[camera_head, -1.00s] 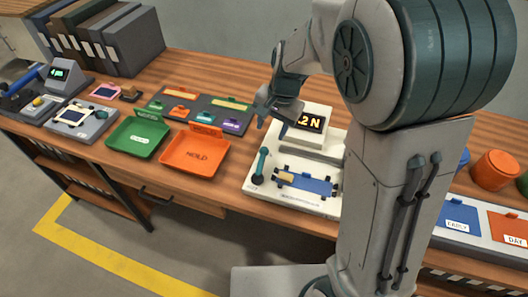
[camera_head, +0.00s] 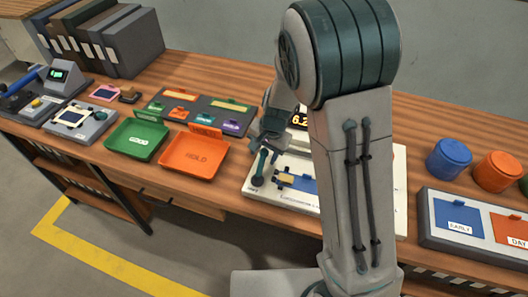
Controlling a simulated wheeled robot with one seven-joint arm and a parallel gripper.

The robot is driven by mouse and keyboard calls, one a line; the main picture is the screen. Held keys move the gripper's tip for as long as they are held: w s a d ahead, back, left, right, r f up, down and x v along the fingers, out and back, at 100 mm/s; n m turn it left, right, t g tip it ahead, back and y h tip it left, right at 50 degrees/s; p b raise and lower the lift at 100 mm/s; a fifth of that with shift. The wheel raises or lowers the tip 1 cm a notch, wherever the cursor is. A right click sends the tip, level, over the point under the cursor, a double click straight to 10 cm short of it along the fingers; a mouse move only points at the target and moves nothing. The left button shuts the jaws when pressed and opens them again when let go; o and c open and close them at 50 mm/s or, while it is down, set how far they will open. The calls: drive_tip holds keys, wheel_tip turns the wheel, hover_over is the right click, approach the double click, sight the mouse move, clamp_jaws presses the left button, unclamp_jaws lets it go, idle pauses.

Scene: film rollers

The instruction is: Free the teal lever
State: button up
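The teal lever (camera_head: 259,168) stands upright at the left end of the white device (camera_head: 257,191), on a dark round pivot. My gripper (camera_head: 265,147) is low over the left part of the device, right at the lever's upper end. I cannot tell if the fingers touch the lever or are around it. Finger spacing is too small and partly hidden to judge. A blue plate with a tan end (camera_head: 286,178) lies on the device right of the lever. A display (camera_head: 299,121) shows "6." and more digits; my arm hides the rest of it and much of the device.
An orange tray (camera_head: 222,170) marked HOLD and a green tray (camera_head: 118,152) sit left of the device. Behind them is a grey board (camera_head: 246,110) with coloured tags. Blue (camera_head: 449,160) and orange (camera_head: 497,172) canisters and a labelled panel (camera_head: 430,244) stand right.

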clamp_jaws()
